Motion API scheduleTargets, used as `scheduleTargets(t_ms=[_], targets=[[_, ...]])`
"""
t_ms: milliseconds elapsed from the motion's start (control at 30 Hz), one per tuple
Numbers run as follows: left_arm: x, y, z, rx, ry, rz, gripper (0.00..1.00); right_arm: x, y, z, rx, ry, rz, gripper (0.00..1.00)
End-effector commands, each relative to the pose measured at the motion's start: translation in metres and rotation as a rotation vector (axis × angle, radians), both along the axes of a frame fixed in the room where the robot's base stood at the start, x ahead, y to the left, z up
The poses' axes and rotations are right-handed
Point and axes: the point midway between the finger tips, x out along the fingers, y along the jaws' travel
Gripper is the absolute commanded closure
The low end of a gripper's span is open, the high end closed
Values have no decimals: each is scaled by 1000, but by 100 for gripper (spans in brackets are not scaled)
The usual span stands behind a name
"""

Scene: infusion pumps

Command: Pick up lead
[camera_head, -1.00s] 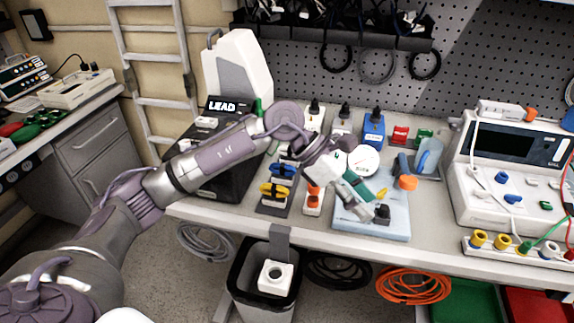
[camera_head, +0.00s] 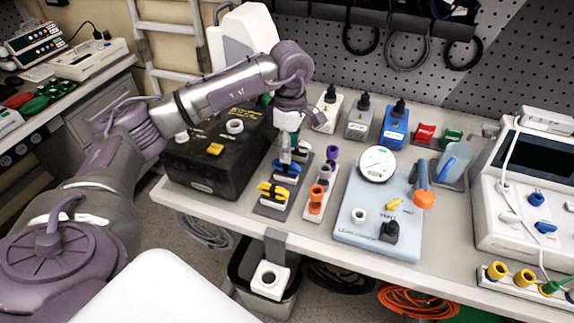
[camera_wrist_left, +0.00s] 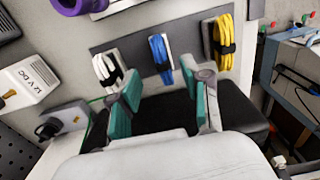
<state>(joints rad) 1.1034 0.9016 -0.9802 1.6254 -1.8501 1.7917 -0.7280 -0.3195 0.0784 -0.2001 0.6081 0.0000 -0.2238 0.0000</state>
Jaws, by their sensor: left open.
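A rack (camera_head: 272,207) holds bundled leads: a yellow lead (camera_head: 273,191), a blue lead (camera_head: 286,167) and a white lead. The left wrist view shows the white lead (camera_wrist_left: 108,70), the blue lead (camera_wrist_left: 160,57) and the yellow lead (camera_wrist_left: 223,42) on the dark rack. My left gripper (camera_head: 287,151) is over the rack's far end, hiding part of it. In the left wrist view its teal-padded fingers (camera_wrist_left: 164,103) are open and empty, with the blue lead beyond the gap between them. I cannot tell its exact height above the leads.
A black box (camera_head: 205,172) with knobs stands left of the rack. A white strip with orange and purple sockets (camera_head: 316,196) is close on its right. Further right is a pale blue device (camera_head: 365,238) with a gauge. A bin (camera_head: 262,272) is below the bench edge.

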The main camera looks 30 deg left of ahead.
Motion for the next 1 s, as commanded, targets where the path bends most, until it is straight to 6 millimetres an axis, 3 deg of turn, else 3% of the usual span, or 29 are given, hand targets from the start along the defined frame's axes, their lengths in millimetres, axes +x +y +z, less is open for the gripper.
scheduleTargets(t_ms=[100,233,433,700,767,1000], targets=[[-1,1,-7,0,3,1,52,26,1,5,3,-39,0,60],[-3,7,-23,1,5,4,52,40,2,16,5,-61,0,60],[-3,8,-50,-1,3,1,52,32,0,22,3,-50,1,60],[-2,8,-55,-1,0,1,52,16,-1,21,0,-24,0,60],[-2,8,-55,-1,0,1,59,16,-1,21,0,-25,0,60],[-2,8,-55,-1,0,1,99,19,-1,21,0,-29,1,60]])
